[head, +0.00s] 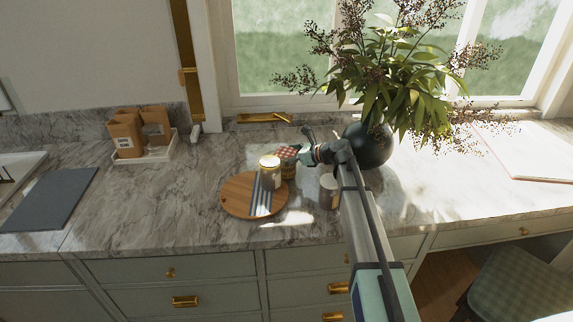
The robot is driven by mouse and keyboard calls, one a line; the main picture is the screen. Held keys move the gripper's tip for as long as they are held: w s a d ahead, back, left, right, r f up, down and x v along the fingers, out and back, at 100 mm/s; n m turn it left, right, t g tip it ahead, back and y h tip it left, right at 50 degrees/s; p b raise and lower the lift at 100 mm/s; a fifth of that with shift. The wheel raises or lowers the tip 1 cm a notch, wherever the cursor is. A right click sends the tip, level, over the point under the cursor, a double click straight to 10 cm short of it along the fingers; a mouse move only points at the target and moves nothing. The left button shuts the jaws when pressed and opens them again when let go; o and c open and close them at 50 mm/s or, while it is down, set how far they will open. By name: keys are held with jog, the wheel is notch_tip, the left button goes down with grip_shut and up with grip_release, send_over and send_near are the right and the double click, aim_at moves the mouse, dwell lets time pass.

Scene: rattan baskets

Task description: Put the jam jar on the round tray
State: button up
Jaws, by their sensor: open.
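The round wooden tray (235,203) lies on the marble counter, with a blue-grey striped cloth (264,203) across it. A jar with a red checkered lid (287,154), which looks like the jam jar, stands upright at the tray's back right edge. Its lower part is partly hidden, and I cannot tell whether it rests on the tray or the counter. A pale jar with a gold lid (269,173) stands on the tray in front of it. My gripper (304,148) is open, close to the right of the checkered lid; I cannot tell whether they touch.
A grey-white canister (329,192) stands on the counter right of the tray, close to my arm. A dark vase (368,147) with a leafy plant stands behind my arm. Brown packages (126,135) sit in a white tray at left.

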grip_shut()
dwell(0.3)
